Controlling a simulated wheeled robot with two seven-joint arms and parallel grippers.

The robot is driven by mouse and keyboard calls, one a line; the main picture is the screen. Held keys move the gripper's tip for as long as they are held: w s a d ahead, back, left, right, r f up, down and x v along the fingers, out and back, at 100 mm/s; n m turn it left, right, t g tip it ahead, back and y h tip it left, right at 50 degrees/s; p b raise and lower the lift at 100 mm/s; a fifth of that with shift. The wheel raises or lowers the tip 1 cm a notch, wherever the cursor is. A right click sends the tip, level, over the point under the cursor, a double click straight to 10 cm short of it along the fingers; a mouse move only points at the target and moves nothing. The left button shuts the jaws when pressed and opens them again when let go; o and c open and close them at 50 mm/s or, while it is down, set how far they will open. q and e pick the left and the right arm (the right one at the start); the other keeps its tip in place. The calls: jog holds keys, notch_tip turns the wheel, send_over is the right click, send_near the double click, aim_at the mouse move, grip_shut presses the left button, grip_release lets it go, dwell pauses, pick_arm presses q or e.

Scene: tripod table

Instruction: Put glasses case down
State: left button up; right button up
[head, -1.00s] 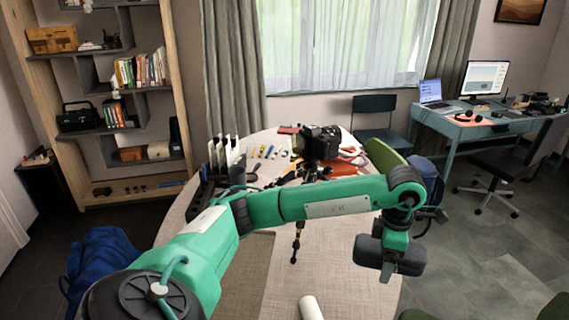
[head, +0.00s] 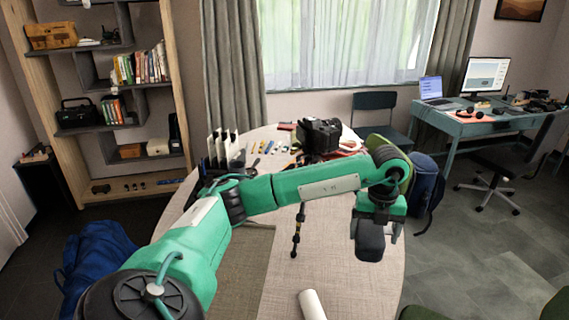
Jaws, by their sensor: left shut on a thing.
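My left arm reaches across the table (head: 335,270) from the left. Its gripper (head: 378,226) points down over the right part of the table, near the edge. It is shut on a dark grey glasses case (head: 369,243), which hangs below the green wrist, its narrow end facing me. The fingertips are mostly hidden by the case and wrist. I cannot tell whether the case touches the tabletop. My right gripper is out of view.
A white cylinder (head: 311,305) lies at the table's near edge. A black camera (head: 318,136) on a tripod (head: 298,232) stands behind my arm. A dark rack (head: 215,160) and small items crowd the back. The tabletop between tripod and case looks clear.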

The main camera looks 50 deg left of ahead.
pick_arm(q)
jog(key=shift+a+n, duration=0.15)
jog(key=shift+n, duration=0.25)
jog(key=shift+f, duration=0.1)
jog(key=p, duration=0.2)
send_over(360, 290)
notch_tip(360, 290, down, 15)
jog(key=shift+f, duration=0.15)
notch_tip(360, 290, down, 4)
jog(key=shift+f, duration=0.45)
jog(key=o, duration=0.8)
jog(key=shift+s, duration=0.1)
jog(key=shift+o, duration=1)
jog(key=shift+r, duration=0.55)
notch_tip(360, 290, up, 11)
jog(key=b, duration=0.1)
jog(key=shift+r+b, duration=0.15)
jog(key=shift+b, duration=0.15)
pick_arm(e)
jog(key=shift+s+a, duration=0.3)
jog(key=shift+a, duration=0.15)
